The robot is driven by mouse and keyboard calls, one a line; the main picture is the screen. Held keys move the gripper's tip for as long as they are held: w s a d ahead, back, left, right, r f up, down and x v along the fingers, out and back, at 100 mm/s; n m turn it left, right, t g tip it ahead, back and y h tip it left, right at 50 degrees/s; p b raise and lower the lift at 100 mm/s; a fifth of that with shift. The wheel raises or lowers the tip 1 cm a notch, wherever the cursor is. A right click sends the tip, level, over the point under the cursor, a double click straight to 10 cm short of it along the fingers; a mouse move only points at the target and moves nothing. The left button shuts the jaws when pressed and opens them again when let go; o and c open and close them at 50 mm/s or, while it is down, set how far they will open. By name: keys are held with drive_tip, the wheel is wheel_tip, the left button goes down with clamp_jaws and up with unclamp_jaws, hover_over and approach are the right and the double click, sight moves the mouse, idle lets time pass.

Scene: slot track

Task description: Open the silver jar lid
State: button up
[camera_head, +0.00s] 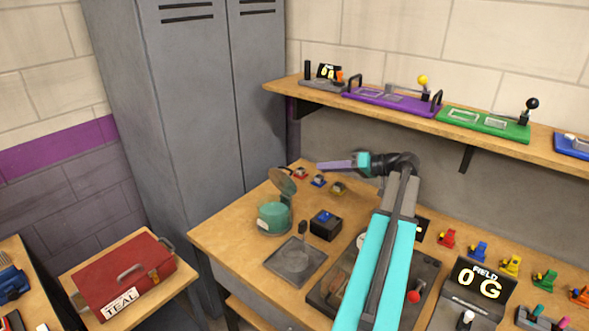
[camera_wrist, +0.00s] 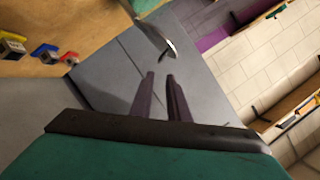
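The teal jar (camera_head: 273,218) with a pale label stands on the wooden bench. Its round, greyish lid (camera_head: 282,181) is tilted up on a hinge post at the jar's back right, clear of the rim. In the wrist view the lid (camera_wrist: 155,36) shows nearly edge-on, and a bit of the teal jar (camera_wrist: 143,5) shows at the top. My gripper (camera_head: 319,166) is to the right of the lid and a little higher, apart from it. In the wrist view its two dark purple fingers (camera_wrist: 161,76) have a narrow gap with nothing between them.
A black box with a blue top (camera_head: 325,226) and a grey plate with an upright knob (camera_head: 295,262) are near the jar. Several small coloured blocks (camera_head: 318,181) lie behind it. A grey locker (camera_head: 180,110) stands at left; a wooden shelf (camera_head: 290,88) hangs above.

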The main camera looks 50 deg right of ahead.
sight(286, 178)
drive_tip(key=shift+w, duration=0.1)
drive_tip(key=p+x, duration=0.4)
drive_tip(key=x, duration=0.9)
drive_tip(key=shift+w+a+f+p, duration=0.1)
drive_tip(key=shift+w+p, duration=0.25)
drive_tip(key=shift+p, duration=0.05)
drive_tip(key=shift+c, duration=0.4)
clamp_jaws()
